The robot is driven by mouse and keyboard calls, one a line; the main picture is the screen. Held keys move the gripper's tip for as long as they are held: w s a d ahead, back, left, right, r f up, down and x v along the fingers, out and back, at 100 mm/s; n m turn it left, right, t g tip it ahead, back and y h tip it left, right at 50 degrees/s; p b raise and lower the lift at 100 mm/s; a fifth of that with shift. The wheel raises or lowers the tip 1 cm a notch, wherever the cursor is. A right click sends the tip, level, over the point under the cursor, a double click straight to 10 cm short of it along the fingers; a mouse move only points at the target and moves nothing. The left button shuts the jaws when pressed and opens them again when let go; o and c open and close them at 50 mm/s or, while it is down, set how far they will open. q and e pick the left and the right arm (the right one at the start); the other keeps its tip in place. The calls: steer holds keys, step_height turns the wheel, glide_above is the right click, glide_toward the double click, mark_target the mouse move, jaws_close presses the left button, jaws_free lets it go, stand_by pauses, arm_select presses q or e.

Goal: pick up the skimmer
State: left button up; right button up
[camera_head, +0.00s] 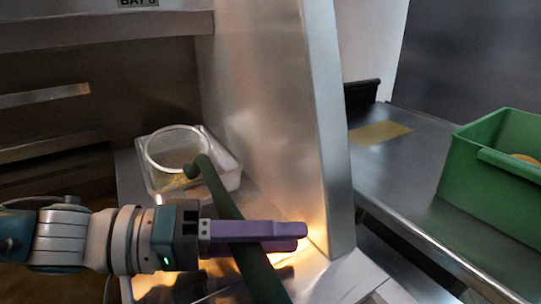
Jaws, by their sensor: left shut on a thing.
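The skimmer shows as a long dark green handle (220,193) with a bent, hooked upper end. It slants from near the clear tub down to the bottom edge of the view, where it leaves the frame. The fingers hide part of the handle. My right gripper is not in view.
An upright steel panel (335,150) rises right of my fingers. On the right, a steel counter (400,185) carries a green crate (465,166) and a yellowish flat patch (379,133).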

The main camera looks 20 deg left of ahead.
arm_select(q)
jaws_close()
stand_by(0.8)
